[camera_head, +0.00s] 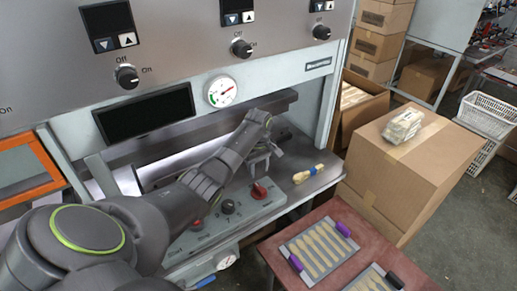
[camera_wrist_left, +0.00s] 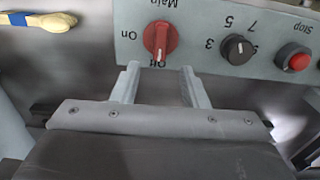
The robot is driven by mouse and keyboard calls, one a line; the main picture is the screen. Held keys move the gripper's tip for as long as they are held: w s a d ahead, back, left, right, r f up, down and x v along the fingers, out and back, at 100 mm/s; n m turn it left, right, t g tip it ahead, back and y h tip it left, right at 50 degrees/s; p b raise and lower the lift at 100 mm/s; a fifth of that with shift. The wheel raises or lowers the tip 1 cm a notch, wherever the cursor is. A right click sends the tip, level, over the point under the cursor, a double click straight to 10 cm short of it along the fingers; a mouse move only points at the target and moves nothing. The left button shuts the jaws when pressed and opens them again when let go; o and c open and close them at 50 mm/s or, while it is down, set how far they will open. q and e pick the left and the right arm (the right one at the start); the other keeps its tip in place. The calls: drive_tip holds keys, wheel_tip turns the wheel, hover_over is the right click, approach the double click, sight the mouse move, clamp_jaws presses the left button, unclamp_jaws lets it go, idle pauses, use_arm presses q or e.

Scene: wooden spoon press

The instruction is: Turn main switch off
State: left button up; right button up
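The red main switch (camera_wrist_left: 161,39) is a rotary knob on the grey control panel, and it also shows in the head view (camera_head: 259,190). In the wrist view its handle stands nearly up and down, with its lower end and a pale line at the "Off" label; "On" is at its left. My left gripper (camera_wrist_left: 163,78) is open and empty, its two fingers apart just short of the knob, one on either side of its line. In the head view the left gripper (camera_head: 263,162) hangs close above and behind the knob. My right gripper is out of view.
A black knob (camera_wrist_left: 236,49) and a red stop button (camera_wrist_left: 293,57) sit beside the switch. A bundle of wooden spoons (camera_head: 308,174) lies right of the panel. A red table (camera_head: 325,212) with spoon trays and a cardboard box (camera_head: 420,165) stand further right.

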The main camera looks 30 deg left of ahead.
use_arm(q)
wheel_tip(320, 180, up, 9)
drive_tip(key=b, duration=0.2)
idle(0.5)
